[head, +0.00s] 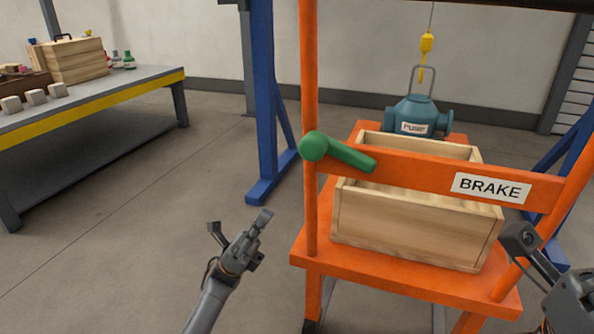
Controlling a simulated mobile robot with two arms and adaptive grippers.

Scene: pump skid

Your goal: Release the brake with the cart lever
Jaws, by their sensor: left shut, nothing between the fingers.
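The green brake lever (338,152) is mounted on the orange cart's (305,256) left upright. Its round hub is at the post and its handle points right and slightly down, in front of the orange crossbar. A white BRAKE label (490,188) is on the right part of that crossbar. My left gripper (264,217) is shut and empty, in the air to the left of the cart, below and left of the lever and apart from it. My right gripper (530,250) is partly cut off at the lower right edge, near the cart's right side; its jaws are unclear.
An open wooden crate (415,233) sits on the cart behind the crossbar. A teal pump (417,112) stands behind it, under a yellow hook (426,45). Blue gantry legs (262,100) flank the cart. A workbench (110,99) is at left; the floor between is clear.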

